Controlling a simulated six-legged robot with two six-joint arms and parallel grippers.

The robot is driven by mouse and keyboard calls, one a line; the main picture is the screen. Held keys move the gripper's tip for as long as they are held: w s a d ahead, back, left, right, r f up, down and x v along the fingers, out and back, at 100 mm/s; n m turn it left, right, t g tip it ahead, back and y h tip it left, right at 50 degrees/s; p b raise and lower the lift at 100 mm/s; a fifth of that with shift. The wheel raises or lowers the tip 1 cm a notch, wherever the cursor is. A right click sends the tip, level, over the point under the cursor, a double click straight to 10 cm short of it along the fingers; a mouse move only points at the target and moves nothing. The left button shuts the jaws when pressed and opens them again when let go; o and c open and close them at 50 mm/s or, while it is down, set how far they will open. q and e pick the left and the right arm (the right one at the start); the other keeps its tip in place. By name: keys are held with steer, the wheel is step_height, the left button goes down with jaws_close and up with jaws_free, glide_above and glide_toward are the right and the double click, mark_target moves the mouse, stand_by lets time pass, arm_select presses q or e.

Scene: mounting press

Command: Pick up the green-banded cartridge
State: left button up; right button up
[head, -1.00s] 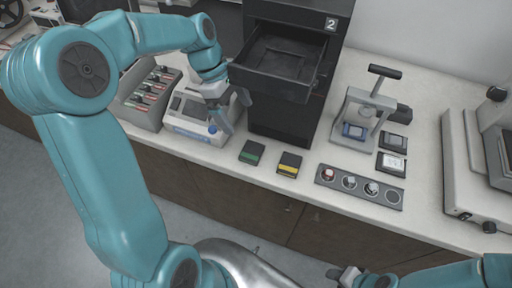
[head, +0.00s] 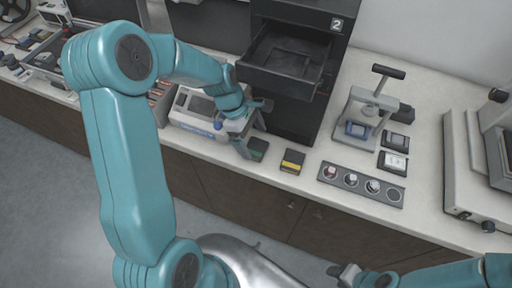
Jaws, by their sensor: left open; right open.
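The green-banded cartridge (head: 257,150) is a small dark block with a green band, lying flat near the counter's front edge. My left gripper (head: 249,145) is open above and at the left side of it, its fingers pointing down and covering part of it. I cannot tell whether a finger touches it. My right gripper (head: 346,275) is open and empty at the bottom of the view, below the counter's front edge.
A yellow-banded cartridge (head: 292,161) lies just right of the green one. A tray with round sockets (head: 360,184) and a hand press (head: 370,118) stand further right. An open black drawer (head: 284,84) juts out above and behind. A grey instrument (head: 190,122) stands left.

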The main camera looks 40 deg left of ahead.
mark_target(257, 148)
arm_select(q)
steer(key=x, duration=0.2)
steer(key=shift+s+f, duration=0.1)
steer(key=shift+f, duration=0.25)
steer(key=shift+w+d+f, duration=0.15)
steer(key=shift+w+f, duration=0.05)
steer(key=shift+f, duration=0.15)
steer(key=shift+s+r, duration=0.1)
steer(key=shift+s, duration=0.05)
steer(key=shift+c, duration=1.2)
steer(key=c, duration=0.9)
steer(key=shift+o, duration=0.2)
